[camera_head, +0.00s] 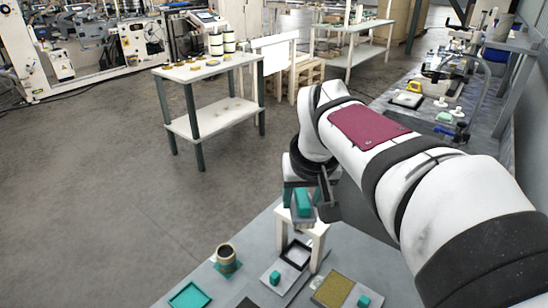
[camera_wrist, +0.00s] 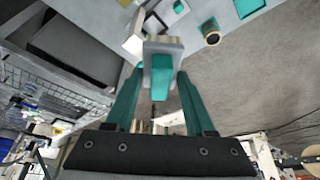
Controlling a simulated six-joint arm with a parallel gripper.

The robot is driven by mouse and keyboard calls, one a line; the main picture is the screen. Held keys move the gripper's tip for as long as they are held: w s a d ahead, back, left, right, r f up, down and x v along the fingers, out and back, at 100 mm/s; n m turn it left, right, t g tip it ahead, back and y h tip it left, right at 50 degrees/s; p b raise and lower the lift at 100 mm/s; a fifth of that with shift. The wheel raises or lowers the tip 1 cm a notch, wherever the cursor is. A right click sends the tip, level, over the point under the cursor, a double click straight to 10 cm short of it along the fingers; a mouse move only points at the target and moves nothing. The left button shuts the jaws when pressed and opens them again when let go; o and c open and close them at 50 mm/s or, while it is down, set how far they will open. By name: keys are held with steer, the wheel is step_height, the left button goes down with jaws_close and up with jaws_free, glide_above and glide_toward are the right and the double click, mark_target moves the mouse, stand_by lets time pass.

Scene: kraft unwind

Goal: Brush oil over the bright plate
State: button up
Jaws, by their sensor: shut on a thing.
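My gripper (camera_wrist: 158,100) is shut on the teal handle (camera_wrist: 161,76) of a tool with a grey plate and a pale edge beyond it, which looks like the brush. In the head view the held tool (camera_head: 303,205) hangs above or beside a white stand (camera_head: 316,232); I cannot tell if they touch. A light grey plate (camera_head: 287,284) with a teal knob lies on the table, probably the bright plate. A gold-brown plate (camera_head: 334,290) with a teal knob lies right of it. A round cup (camera_head: 225,254) with a dark inside, perhaps the oil, stands on a teal base.
A black square frame (camera_head: 297,253) lies by the stand's foot. A teal square frame (camera_head: 189,297) lies at the table's front left. A dark patch (camera_head: 249,303) shows at the bottom edge. The table's left edge drops to open floor. My arm covers the right side.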

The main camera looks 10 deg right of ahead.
steer(key=shift+s+d+f, duration=0.2)
steer(key=shift+s+d, duration=0.2)
steer(key=shift+s, duration=0.25)
steer(key=w+d+f+m+h, duration=0.25)
steer(key=d+f+m, duration=0.4)
steer(key=f, duration=0.65)
steer(key=m+g, duration=0.1)
steer(key=m, duration=0.1)
glide_above(337, 285)
steer(key=s+a, duration=0.1)
step_height(337, 285, down, 9)
steer(key=shift+s+a+f, duration=0.1)
steer(key=shift+f, duration=2.75)
steer(key=shift+f+h, duration=0.25)
steer(key=shift+f, duration=0.45)
steer(key=shift+r, duration=2.5)
